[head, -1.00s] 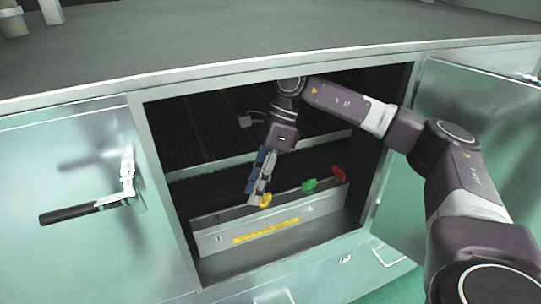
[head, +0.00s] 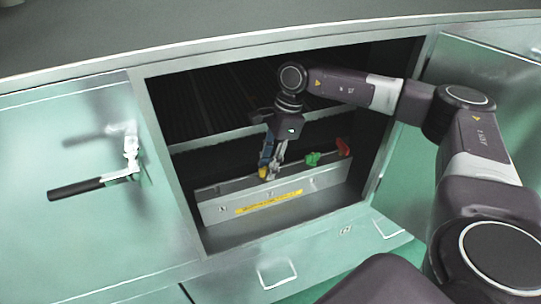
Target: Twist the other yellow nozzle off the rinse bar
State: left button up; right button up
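The rinse bar (head: 325,181) is a pale grey rail with a yellow label, set low inside the open cabinet. A yellow nozzle (head: 263,172) sits at its top edge, partly hidden by my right gripper (head: 268,174). The gripper points down into the opening with its fingertips at this nozzle. The fingers overlap the nozzle in the picture; whether they are closed on it is too small to tell. A green nozzle (head: 312,159) and a red nozzle (head: 343,147) stand further right along the bar. No second yellow nozzle shows. My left gripper is out of view.
The cabinet frame (head: 152,130) surrounds my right arm. An open door (head: 480,90) stands at the right. A closed left door (head: 70,230) carries a black-handled latch (head: 80,188). A dark rack (head: 190,100) lies behind the bar, above it.

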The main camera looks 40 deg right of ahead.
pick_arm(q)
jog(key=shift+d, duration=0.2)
pick_arm(e)
jog(key=shift+c, duration=0.7)
grip_shut()
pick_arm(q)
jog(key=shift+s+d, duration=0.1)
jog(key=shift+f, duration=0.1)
pick_arm(e)
jog(key=n, duration=0.2)
jog(key=n+g+b, duration=0.1)
jog(key=n, duration=0.2)
jog(key=shift+w+f+n+g, duration=0.15)
jog(key=shift+w+n+g, duration=0.05)
jog(key=shift+n+g, duration=0.1)
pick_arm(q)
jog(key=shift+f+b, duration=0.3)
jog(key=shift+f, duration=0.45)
pick_arm(e)
jog(key=shift+n, duration=0.5)
